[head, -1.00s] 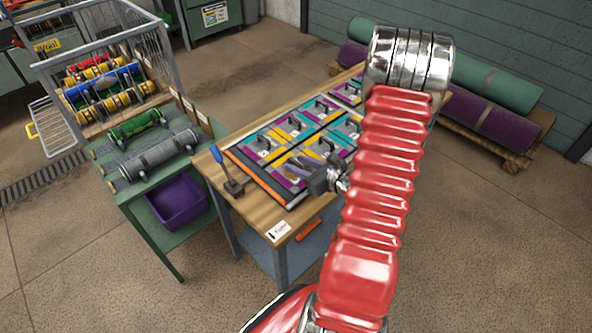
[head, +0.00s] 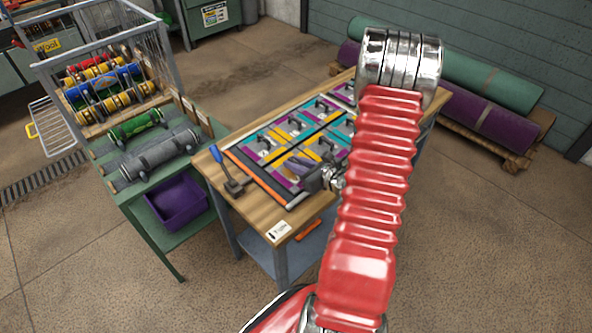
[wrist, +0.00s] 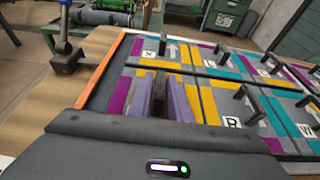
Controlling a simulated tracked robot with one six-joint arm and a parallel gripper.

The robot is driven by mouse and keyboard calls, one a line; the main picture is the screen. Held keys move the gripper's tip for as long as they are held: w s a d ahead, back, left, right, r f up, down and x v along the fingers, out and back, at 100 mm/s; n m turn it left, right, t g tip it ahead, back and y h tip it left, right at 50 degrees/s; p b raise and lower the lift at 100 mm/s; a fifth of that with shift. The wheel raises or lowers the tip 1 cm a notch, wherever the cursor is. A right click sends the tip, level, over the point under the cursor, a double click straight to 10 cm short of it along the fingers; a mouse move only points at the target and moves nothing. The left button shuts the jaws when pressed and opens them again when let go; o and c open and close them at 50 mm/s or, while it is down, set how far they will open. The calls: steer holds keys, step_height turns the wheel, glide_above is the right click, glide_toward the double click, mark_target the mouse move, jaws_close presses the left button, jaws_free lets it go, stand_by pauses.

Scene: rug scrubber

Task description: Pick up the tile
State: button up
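Flat tiles in grey, purple, yellow and teal lie side by side in a frame (head: 268,188) on the wooden bench; each visible one has a black upright handle. My gripper (head: 302,168) is low over the near tiles. In the wrist view its two lavender fingers (wrist: 164,100) stand apart, with a dark upright handle (wrist: 160,104) between them. I cannot tell whether they touch it. The tile (wrist: 120,98) under the fingers lies flat, partly hidden by my gripper. Other tiles show letters, such as the one marked R (wrist: 232,122).
A blue-handled lever (head: 229,176) stands at the bench's left corner, with an orange strip (wrist: 103,72) along the frame edge. A green side table (head: 120,190) holds rollers and a purple bin (head: 177,203). Rolled rugs (head: 490,120) lie on a pallet behind. Floor at right is clear.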

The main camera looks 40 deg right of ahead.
mark_target(295, 162)
jaws_close()
steer(key=shift+r, duration=0.1)
stand_by(0.3)
steer(key=shift+r, duration=4.95)
